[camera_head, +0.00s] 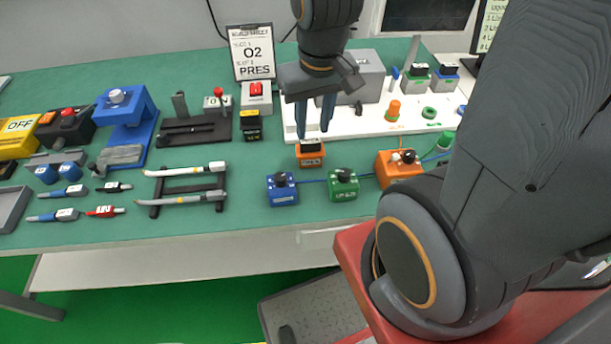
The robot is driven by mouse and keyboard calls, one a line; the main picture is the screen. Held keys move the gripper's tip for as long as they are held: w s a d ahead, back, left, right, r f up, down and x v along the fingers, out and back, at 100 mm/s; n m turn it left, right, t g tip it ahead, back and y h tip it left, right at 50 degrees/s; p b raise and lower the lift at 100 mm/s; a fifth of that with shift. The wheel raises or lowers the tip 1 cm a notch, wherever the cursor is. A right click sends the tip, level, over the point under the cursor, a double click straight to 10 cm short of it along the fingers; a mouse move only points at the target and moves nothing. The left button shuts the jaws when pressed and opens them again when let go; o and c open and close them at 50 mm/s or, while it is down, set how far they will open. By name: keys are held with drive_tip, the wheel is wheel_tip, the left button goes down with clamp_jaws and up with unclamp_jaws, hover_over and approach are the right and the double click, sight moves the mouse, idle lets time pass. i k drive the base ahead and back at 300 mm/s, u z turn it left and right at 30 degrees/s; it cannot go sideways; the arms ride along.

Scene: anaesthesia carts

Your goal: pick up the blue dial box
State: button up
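The blue dial box (282,190) sits upright on the green table mat near its front edge. It has a black knob on top and a small label on its front. My gripper (315,130) hangs pointing down, behind and to the right of the blue box in the picture. Its two dark fingers are apart and I see nothing between them. The fingertips appear just behind a small orange box (310,158); their exact height above the table is hard to tell.
A green dial box (343,188) stands close to the right of the blue one, and a larger orange box (397,172) stands farther right. A white board (365,122) is behind. My arm hides the right side.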

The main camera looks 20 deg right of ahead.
sight(288, 195)
drive_tip(key=z, duration=1.95)
drive_tip(key=k, duration=0.8)
drive_tip(key=u, duration=0.95)
